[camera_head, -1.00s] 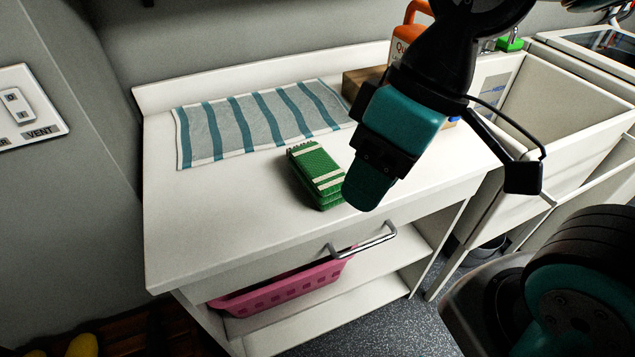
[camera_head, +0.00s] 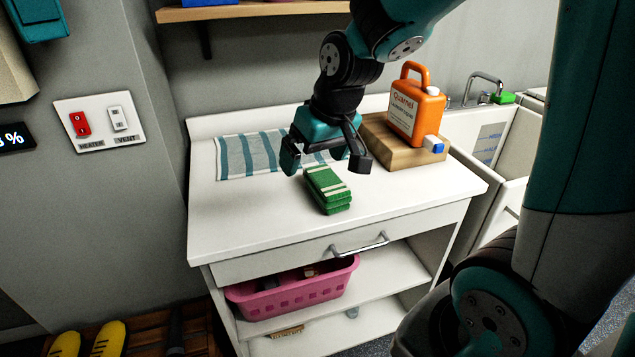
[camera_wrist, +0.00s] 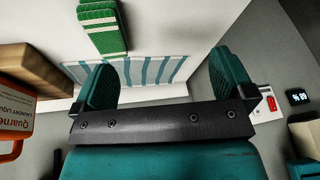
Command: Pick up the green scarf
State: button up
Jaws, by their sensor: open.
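The green scarf (camera_head: 328,190) is folded into a small block with pale stripes and lies on the white counter (camera_head: 240,225). It also shows at the top of the wrist view (camera_wrist: 102,27). My gripper (camera_head: 325,165) is open and empty, above the counter and just behind and above the scarf in the head view. In the wrist view my two teal fingers (camera_wrist: 165,75) stand wide apart, with the scarf beyond the left finger's tip. The scarf is not between the fingers.
A striped towel (camera_head: 235,160) lies flat behind the scarf. An orange jug (camera_head: 415,112) stands on a wooden block (camera_head: 385,150) to the right. A pink basket (camera_head: 290,295) sits on the shelf below. The counter's left front is clear.

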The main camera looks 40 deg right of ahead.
aim_at(328, 178)
jog(key=w+d+f+m+h, duration=0.2)
jog(key=w+d, duration=0.2)
jog(key=d, duration=0.5)
jog(key=shift+t, duration=0.3)
jog(key=p+x, duration=0.1)
jog(key=x, duration=0.9)
jog(key=shift+w, duration=0.15)
jog(key=shift+p+x, duration=1.05)
jog(key=shift+x, duration=2.1)
jog(key=shift+d, duration=0.1)
jog(key=c, duration=0.9)
